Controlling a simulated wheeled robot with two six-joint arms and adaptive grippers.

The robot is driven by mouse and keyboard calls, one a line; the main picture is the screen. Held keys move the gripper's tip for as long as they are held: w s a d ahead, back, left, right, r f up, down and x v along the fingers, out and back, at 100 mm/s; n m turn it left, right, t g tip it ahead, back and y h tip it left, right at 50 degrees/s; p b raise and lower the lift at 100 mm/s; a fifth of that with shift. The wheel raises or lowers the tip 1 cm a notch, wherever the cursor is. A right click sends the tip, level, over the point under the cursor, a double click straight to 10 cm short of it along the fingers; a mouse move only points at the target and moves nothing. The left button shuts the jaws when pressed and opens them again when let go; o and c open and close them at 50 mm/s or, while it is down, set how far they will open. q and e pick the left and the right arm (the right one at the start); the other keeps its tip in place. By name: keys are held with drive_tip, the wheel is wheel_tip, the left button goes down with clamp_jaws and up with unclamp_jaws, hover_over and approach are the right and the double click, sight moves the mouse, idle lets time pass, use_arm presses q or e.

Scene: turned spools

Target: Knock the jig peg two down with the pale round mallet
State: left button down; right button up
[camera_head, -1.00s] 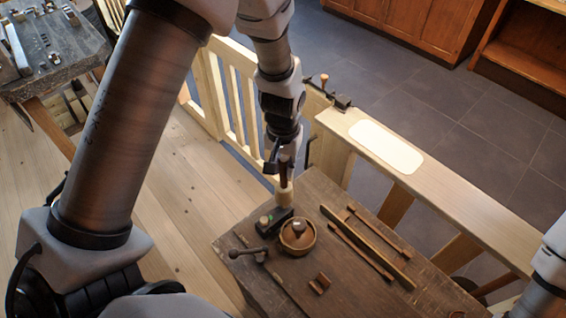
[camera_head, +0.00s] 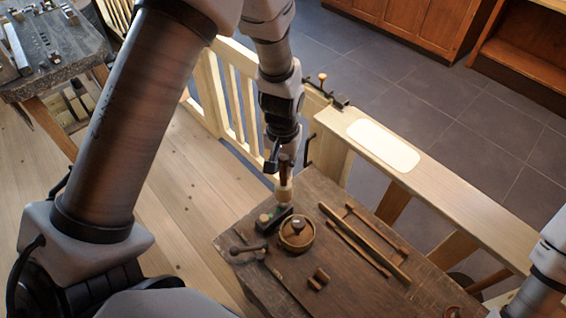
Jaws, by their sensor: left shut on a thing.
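My left gripper (camera_head: 279,163) is shut on the mallet's brown handle. The pale round mallet (camera_head: 285,191) hangs head down, roughly upright, at the table's far left corner. Its head is over or just behind the dark jig block (camera_head: 273,221); I cannot tell whether they touch. A pale peg top (camera_head: 264,217) shows at the jig's left part. A small green spot shows near the mallet head. I cannot tell which peg is number two, and the mallet may hide part of the jig. My right gripper is out of view; only its arm shows at the right edge.
On the dark wooden table (camera_head: 345,285), a round lidded wooden bowl (camera_head: 296,233) stands close beside the jig. Long wooden tools (camera_head: 365,243) lie to the right, small turned pieces (camera_head: 318,279) in front. A pale railing (camera_head: 440,185) runs behind the table.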

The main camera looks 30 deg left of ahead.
use_arm(q)
drive_tip(key=shift+w+r, duration=0.1)
drive_tip(key=shift+r, duration=0.05)
wheel_tip(320, 180, up, 6)
drive_tip(key=p, duration=0.6)
drive_tip(key=shift+f, duration=0.25)
